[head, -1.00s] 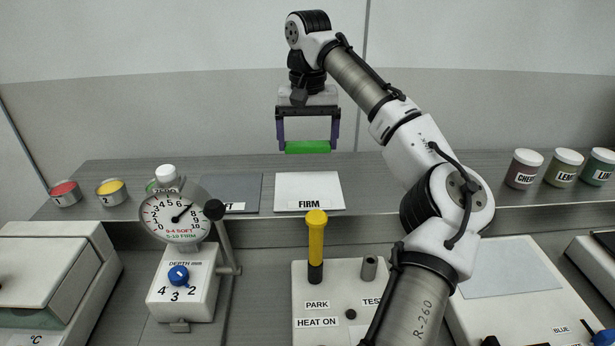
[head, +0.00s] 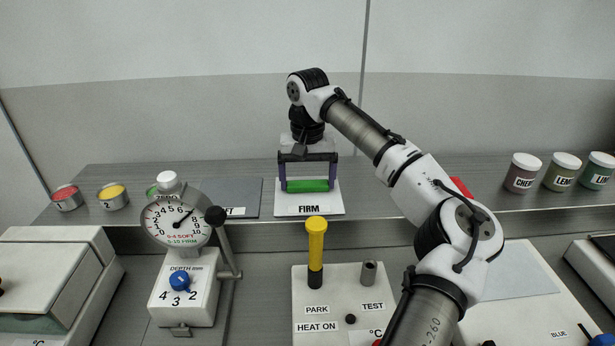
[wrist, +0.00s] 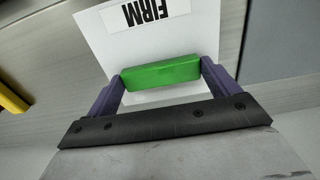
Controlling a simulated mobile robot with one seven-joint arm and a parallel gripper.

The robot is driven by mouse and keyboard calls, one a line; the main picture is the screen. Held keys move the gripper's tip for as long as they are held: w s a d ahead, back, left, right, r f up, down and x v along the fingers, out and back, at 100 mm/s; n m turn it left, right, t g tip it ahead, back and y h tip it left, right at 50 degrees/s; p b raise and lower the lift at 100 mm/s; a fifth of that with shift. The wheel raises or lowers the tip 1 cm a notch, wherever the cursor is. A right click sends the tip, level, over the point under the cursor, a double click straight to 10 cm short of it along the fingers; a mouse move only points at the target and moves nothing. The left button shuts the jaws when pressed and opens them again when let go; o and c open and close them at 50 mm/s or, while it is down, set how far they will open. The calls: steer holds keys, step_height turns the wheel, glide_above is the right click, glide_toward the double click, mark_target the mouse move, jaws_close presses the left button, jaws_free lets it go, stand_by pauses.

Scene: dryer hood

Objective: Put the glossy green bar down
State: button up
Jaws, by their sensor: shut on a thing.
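The glossy green bar (head: 307,186) is between the two purple fingers of my gripper (head: 307,185), which is shut on its ends. The bar is level and lies over the white mat marked FIRM (head: 309,209) on the shelf. The wrist view also shows the bar (wrist: 161,73) between the fingers, with the white FIRM mat (wrist: 200,35) behind it. I cannot tell whether the bar touches the mat or is just above it. The grey mat (head: 245,193), its label partly hidden by the gauge, lies left of the FIRM mat.
A dial gauge (head: 176,222) with a lever stands in front of the grey mat. A yellow-handled tool (head: 316,240) stands upright in the PARK holder. Open tins (head: 67,197) are at the shelf's left; lidded jars (head: 522,173) are at its right.

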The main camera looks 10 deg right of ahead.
mark_target(308, 184)
steer(key=o, duration=0.9)
steer(key=shift+c, duration=0.2)
step_height(308, 184, up, 12)
